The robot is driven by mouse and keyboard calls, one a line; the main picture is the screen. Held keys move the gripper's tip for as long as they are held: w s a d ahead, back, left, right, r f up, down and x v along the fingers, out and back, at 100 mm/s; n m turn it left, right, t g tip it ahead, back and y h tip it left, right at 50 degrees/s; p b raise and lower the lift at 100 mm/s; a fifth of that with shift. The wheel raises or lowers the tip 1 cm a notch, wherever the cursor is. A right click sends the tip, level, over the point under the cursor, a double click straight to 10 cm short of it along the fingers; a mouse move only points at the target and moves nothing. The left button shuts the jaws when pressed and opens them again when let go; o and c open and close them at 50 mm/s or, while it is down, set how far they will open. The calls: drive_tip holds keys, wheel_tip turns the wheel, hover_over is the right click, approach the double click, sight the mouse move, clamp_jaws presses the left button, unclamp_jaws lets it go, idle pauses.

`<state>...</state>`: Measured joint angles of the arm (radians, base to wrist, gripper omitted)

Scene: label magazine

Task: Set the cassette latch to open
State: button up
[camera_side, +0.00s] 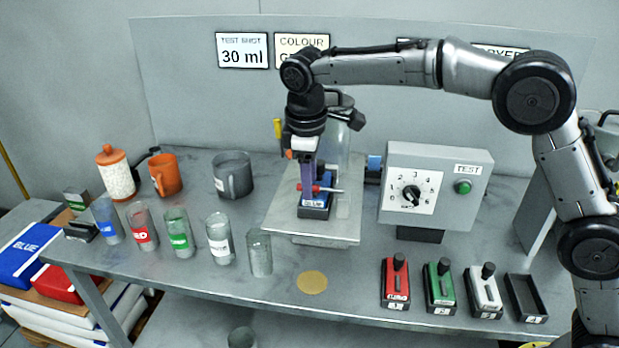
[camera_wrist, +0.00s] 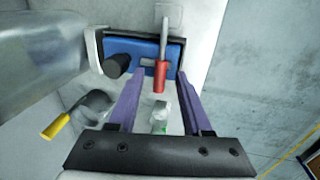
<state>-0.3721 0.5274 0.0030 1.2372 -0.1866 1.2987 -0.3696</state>
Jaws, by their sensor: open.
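The blue cassette (camera_side: 318,204) sits in a dark holder on the grey platform, labelled BLUE; it also shows in the wrist view (camera_wrist: 128,45). A lever with a red grip (camera_wrist: 160,78) and grey rod, apparently the latch, lies across it. In the side view the red grip (camera_side: 304,187) is at the left and the rod points right. My gripper (camera_side: 308,184) is pointed down over it. In the wrist view my gripper (camera_wrist: 160,74) is open, with purple fingers on either side of the red grip and gaps showing. The fingertips' depth is unclear.
A clear cylinder (camera_wrist: 45,60) and a yellow-handled lever (camera_wrist: 56,126) are close beside the gripper. A control box (camera_side: 436,185) stands right of the platform (camera_side: 285,220). Red (camera_side: 396,285), green (camera_side: 440,288) and white (camera_side: 483,293) cassettes and an empty tray (camera_side: 541,306) are front right.

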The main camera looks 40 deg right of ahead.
clamp_jaws()
idle(1.5)
